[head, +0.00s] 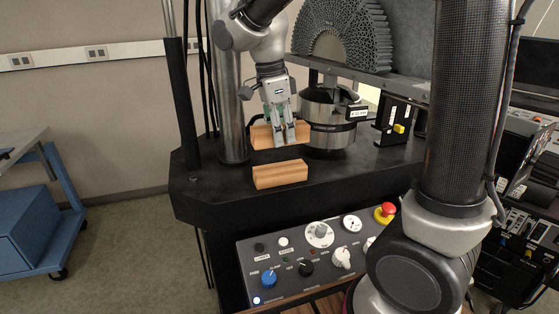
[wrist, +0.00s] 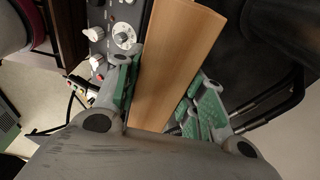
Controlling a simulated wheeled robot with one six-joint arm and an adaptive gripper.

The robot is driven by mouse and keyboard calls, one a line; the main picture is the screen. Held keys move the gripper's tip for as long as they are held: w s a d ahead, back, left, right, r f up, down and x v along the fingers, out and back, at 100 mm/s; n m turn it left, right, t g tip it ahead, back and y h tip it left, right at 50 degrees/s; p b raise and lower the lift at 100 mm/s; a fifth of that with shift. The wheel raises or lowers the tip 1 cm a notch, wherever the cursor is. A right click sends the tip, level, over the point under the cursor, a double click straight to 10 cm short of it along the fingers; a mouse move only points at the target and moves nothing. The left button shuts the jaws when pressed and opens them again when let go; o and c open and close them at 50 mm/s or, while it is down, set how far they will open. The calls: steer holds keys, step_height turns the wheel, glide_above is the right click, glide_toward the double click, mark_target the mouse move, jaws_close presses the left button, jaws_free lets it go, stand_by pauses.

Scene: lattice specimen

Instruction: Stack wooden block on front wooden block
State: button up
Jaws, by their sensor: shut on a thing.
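My gripper (head: 284,141) points down over the black machine table and is shut on a light wooden block (head: 262,137). The block's ends stick out on both sides of the fingers, and its middle is partly hidden by them. I cannot tell whether it touches the table. In the wrist view the held block (wrist: 176,58) runs lengthwise between the green-padded fingers of my gripper (wrist: 165,95). The front wooden block (head: 280,175) lies flat near the table's front edge, nearer the head camera than the held block and apart from it. Its top is bare.
A metal cylinder (head: 328,128) stands just right of the held block. A steel column (head: 229,90) rises to the left. A control panel (head: 310,257) with knobs and a red button (head: 387,210) lies below the table's front. Bare black tabletop (head: 215,185) is left of the front block.

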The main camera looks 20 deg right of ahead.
mark_target(282, 166)
step_height(282, 166, down, 7)
steer(key=shift+r, duration=0.1)
stand_by(0.4)
steer(key=o, duration=1.1)
steer(key=shift+c, duration=0.2)
steer(key=r, duration=0.4)
steer(key=a+r, duration=0.1)
steer(key=r, duration=0.7)
steer(key=shift+a, duration=0.35)
steer(key=s+d+f+n+t+y, duration=0.1)
steer(key=s+d+n+t, duration=0.3)
steer(key=s+d+n, duration=1.2)
steer(key=s+f+n, duration=0.1)
steer(key=s+n, duration=0.1)
steer(key=s, duration=0.1)
steer(key=shift+d+y, duration=0.3)
steer(key=shift+y, duration=0.1)
